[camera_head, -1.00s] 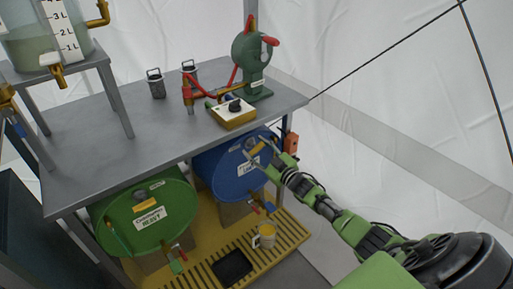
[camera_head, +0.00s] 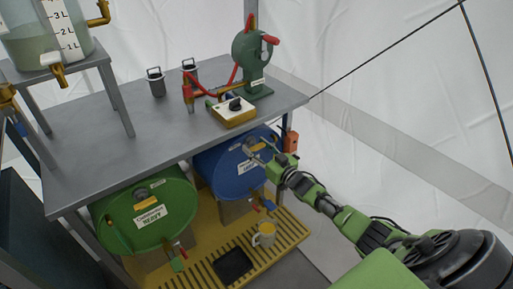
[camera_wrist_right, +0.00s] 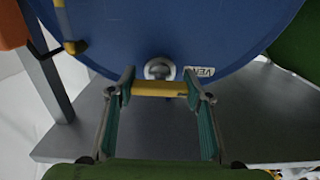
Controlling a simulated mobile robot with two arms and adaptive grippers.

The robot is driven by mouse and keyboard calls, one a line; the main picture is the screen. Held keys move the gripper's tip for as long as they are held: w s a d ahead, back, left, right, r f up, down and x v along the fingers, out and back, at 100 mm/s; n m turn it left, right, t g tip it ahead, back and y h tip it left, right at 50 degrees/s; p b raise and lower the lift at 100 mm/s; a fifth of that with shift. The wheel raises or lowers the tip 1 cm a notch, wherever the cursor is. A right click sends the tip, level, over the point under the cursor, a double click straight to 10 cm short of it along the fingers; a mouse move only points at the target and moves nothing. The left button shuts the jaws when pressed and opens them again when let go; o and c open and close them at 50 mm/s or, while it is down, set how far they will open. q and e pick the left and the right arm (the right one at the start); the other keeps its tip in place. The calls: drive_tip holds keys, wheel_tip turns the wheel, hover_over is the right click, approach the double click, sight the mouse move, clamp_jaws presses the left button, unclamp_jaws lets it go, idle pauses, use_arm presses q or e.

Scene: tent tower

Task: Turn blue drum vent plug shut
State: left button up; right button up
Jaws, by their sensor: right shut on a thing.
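The blue drum (camera_head: 226,169) lies on its side under the bench, and its round end also shows in the right wrist view (camera_wrist_right: 190,30). Its vent plug (camera_wrist_right: 160,69) is a round silver fitting beside a "VENT" label, with a yellow bar handle (camera_wrist_right: 160,90) across it. My right gripper (camera_head: 262,149) is at the upper part of the drum's end. In the right wrist view its two fingers (camera_wrist_right: 159,84) stand at either end of the yellow bar, shut on it. In the head view the fingers partly hide the plug. My left gripper is out of view.
The grey bench top (camera_head: 100,140) overhangs just above the drum. A green drum (camera_head: 140,222) lies to its left. A mug (camera_head: 264,235) stands on the yellow grating (camera_head: 290,232) below. An orange box (camera_head: 291,142) is close right of my gripper.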

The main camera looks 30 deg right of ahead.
drive_tip(key=o, duration=1.1)
drive_tip(key=shift+s, duration=0.1)
drive_tip(key=s, duration=0.8)
drive_tip(key=s+d, duration=0.1)
drive_tip(key=s, duration=0.3)
